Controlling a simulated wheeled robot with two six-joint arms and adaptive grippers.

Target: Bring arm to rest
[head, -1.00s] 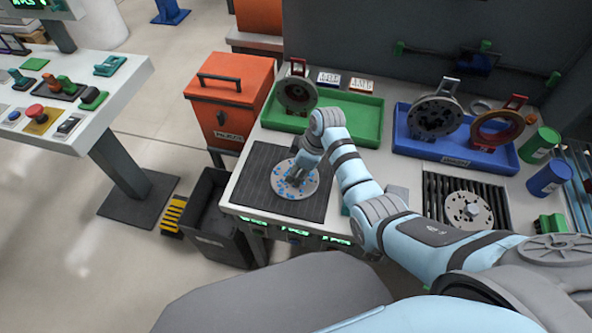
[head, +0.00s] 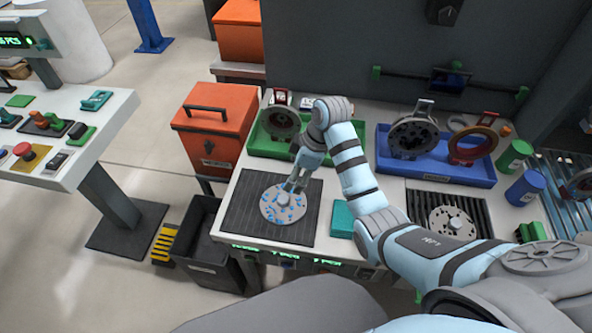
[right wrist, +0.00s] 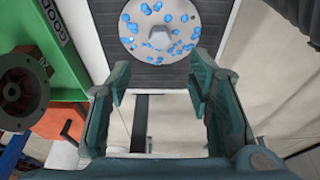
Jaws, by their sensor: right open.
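My right gripper (head: 293,186) is just above a round grey disc (head: 270,210) with blue spots, which lies on the dark ribbed mat (head: 243,228) at the left of the workbench. In the right wrist view the two fingers of the right gripper (right wrist: 157,90) stand wide apart with nothing between them. The spotted disc (right wrist: 185,38) with its central hub lies beyond the fingertips there. My right arm reaches in from the lower right. My left gripper is not in view.
A green tray (head: 262,147) and a blue tray (head: 440,173) with round metal parts stand at the back. An orange bin (head: 215,125) and a black bin (head: 190,240) are left of the bench. Another disc (head: 452,222) sits on a slatted rack at right.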

